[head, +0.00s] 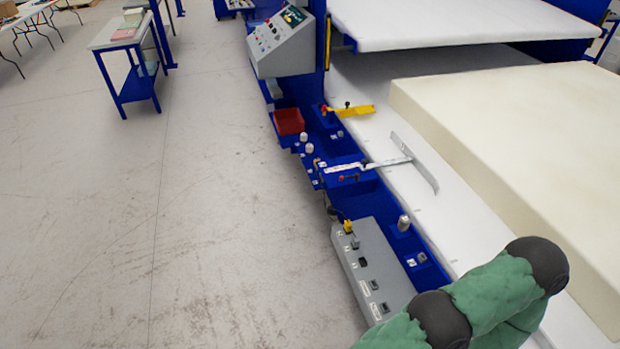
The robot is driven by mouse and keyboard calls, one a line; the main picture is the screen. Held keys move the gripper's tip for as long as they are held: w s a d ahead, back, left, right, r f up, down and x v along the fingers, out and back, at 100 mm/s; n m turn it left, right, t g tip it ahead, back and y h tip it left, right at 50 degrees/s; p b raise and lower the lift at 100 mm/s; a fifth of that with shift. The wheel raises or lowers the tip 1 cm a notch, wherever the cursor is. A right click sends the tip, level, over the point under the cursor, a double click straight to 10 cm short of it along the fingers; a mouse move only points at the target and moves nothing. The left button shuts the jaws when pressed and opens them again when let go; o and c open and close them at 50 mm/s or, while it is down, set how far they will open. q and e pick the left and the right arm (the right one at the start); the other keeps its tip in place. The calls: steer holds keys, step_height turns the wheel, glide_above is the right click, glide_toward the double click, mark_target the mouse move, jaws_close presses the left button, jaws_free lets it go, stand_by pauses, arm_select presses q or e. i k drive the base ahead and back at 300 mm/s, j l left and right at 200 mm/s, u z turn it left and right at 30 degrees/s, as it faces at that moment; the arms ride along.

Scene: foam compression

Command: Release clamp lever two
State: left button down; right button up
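A blue machine rail (395,235) runs down the middle of the head view, with clamp parts along it. Farther back, a yellow clamp piece (357,111) sits near another red-tipped lever (326,109). I cannot read which lever is number two. A large cream foam block (490,125) lies on the white bed to the right. Neither of my grippers is in view. A green arm of mine with dark joints enters at the bottom right.
A grey button box (372,270) stands at the rail's near end. A sloped control panel (282,40) and a red bin (289,122) are farther back. A white upper plate (430,22) hangs over the far bed. The floor at left is clear up to a blue cart (125,75).

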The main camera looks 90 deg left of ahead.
mark_target(356, 176)
steer(key=l+u, duration=0.2)
steer(key=u, duration=1.5)
steer(key=i+j+u, duration=0.1)
steer(key=u, duration=0.4)
steer(key=i+j+u, duration=0.1)
steer(key=u, duration=0.4)
steer(key=i+j, duration=0.15)
steer(key=i, duration=0.4)
steer(key=i+j+u, duration=0.1)
steer(key=i, duration=0.45)
steer(key=j, duration=0.1)
